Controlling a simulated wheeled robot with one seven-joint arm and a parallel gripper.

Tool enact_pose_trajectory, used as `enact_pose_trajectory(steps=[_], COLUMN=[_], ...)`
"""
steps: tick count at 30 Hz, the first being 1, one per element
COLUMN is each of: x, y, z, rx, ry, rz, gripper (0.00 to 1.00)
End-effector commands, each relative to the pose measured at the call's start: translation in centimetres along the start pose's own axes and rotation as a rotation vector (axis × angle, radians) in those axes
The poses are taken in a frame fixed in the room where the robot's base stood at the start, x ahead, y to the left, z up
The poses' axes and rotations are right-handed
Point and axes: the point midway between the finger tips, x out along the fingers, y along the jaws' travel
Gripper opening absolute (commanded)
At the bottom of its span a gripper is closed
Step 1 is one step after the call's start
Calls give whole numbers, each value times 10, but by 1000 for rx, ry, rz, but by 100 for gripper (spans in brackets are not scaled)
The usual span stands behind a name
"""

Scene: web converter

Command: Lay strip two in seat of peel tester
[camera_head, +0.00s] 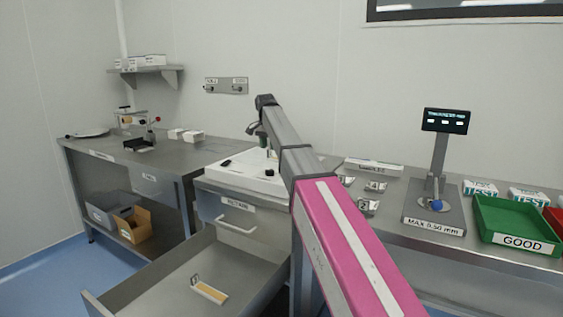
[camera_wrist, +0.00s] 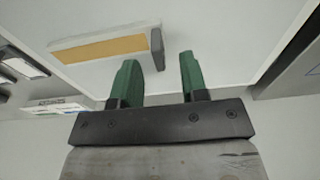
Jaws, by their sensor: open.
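A flat strip (camera_head: 209,291) with a tan face, pale edges and a small upright tab at one end lies in the open steel drawer (camera_head: 160,285). In the wrist view a similar strip (camera_wrist: 103,49) with a dark end tab lies on a pale surface, beyond my fingers and to the left; I cannot tell if it is the same one. My gripper (camera_wrist: 158,75) has its two green fingers apart, with nothing between them. In the head view it is mostly hidden behind my arm. An apparatus with knobs (camera_head: 138,120) stands on the left bench; its seat is not clear.
A white-topped cabinet (camera_head: 215,176) with small black items stands behind the drawer. The right bench holds small metal pieces (camera_head: 368,206), a gauge stand (camera_head: 435,210) and a green GOOD tray (camera_head: 515,222). A wall shelf (camera_head: 145,70) is at the back left.

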Motion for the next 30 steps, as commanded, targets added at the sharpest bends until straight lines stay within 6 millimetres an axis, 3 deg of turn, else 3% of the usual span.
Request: enact_pose_trajectory(steps=[6,12,13,16,17,30], x=[26,27,26,26,26,22], y=[2,1,1,1,1,1], z=[0,0,0,0,0,-1], rx=[0,0,0,0,0,0], ry=[-1,0,0,0,0,1], rz=[0,0,0,0,0,0], gripper=[40,40,37,5,0,0])
